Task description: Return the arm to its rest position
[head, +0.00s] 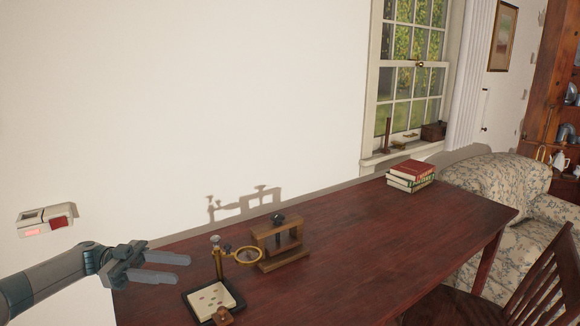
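My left gripper (168,266) is at the lower left in the head view, raised near the left end of a dark red wooden table (350,245). Its fingers point right and are slightly apart, with nothing between them. Its arm comes in from the left edge. A brass magnifier stand (219,262) with a pale plate on a dark base stands just to the right of the fingertips, apart from them. My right gripper is not in view.
A wooden press-like frame (278,243) stands beside the magnifier. A stack of books (411,175) lies at the table's far end. A wooden chair (535,280) and a floral sofa (495,185) are at right. A switch box (46,219) is on the wall. The table's middle is clear.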

